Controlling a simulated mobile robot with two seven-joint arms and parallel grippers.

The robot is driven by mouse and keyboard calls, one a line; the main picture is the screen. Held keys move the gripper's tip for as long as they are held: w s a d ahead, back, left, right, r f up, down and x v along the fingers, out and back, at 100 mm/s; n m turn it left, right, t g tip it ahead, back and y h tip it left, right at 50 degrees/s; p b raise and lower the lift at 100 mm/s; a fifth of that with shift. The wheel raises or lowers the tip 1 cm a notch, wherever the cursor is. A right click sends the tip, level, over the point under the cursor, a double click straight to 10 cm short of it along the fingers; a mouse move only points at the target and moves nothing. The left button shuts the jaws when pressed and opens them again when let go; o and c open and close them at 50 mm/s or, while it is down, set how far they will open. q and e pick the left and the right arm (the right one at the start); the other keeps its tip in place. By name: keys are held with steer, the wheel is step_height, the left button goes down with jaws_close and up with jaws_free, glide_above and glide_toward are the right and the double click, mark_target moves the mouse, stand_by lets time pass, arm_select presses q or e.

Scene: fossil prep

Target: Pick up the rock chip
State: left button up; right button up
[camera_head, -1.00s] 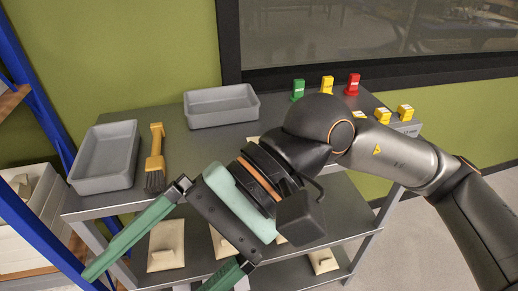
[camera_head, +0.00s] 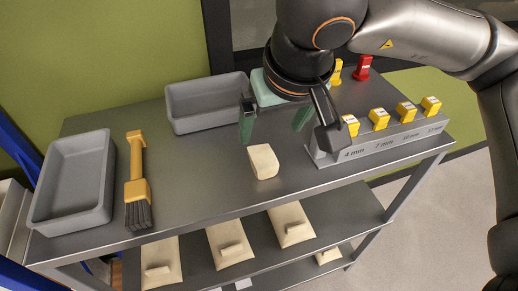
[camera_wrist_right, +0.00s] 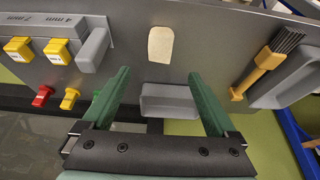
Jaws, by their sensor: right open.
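The rock chip (camera_head: 263,161) is a pale beige, flat piece with one rounded end. It lies on the grey table top near the middle, with clear table around it. It also shows in the right wrist view (camera_wrist_right: 160,44), beyond the fingertips and roughly centred between them. My right gripper (camera_head: 272,136) is open, its green fingers pointing down above the table just behind the chip. The fingers are apart and empty in the right wrist view (camera_wrist_right: 158,74). My left gripper is not in view.
A grey block (camera_head: 385,140) with yellow-topped pieces stands right of the chip. A brush (camera_head: 137,180) and a grey tray (camera_head: 45,205) lie left; another tray (camera_head: 180,108) stands behind. A red piece (camera_head: 362,68) stands at the back. A lower shelf (camera_head: 345,222) holds beige pieces.

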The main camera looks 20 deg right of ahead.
glide_toward(264, 157)
steer(key=shift+x, duration=1.05)
steer(key=x, duration=0.6)
steer(key=shift+w+f+p, duration=0.1)
steer(key=shift+f+p, duration=0.1)
steer(key=shift+p, duration=0.1)
jaws_close()
